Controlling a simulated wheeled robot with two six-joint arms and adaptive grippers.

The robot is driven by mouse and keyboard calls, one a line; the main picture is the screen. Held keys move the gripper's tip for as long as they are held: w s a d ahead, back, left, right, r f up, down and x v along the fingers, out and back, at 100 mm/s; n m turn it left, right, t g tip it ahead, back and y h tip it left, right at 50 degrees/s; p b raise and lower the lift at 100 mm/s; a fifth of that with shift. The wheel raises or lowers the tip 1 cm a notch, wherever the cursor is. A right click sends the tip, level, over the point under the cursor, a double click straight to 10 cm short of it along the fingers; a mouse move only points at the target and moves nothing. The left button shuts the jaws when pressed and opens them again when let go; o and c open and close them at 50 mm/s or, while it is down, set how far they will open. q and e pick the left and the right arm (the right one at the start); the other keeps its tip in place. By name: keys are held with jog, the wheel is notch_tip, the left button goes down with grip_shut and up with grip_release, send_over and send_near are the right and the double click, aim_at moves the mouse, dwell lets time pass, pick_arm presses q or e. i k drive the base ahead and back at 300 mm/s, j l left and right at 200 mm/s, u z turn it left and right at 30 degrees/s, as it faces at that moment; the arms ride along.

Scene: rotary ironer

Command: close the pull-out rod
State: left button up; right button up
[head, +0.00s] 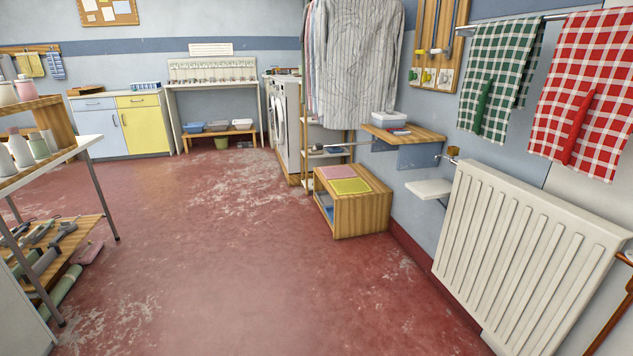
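A thin metal rod (350,145) sticks out level to the left of the small wooden wall shelf, above the low wooden cabinet. It may be the pull-out rod, but it is too small to be sure. A short metal piece with a brass-coloured block (453,152) is at the wall above the radiator; I cannot tell whether it belongs to the same rod. Neither of my grippers is in view.
A white radiator (525,255) and a small white ledge (429,189) line the right wall. The wooden cabinet (361,216) stands below the wall shelf (420,133). A shelf rack (88,141) is at left. The red floor (235,260) between is clear.

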aim_at(318, 145)
jog(key=i+j+u, duration=0.15)
jog(key=i+j, duration=0.75)
jog(key=i+j+u, duration=0.1)
jog(key=i+j, duration=0.75)
jog(key=i, duration=0.15)
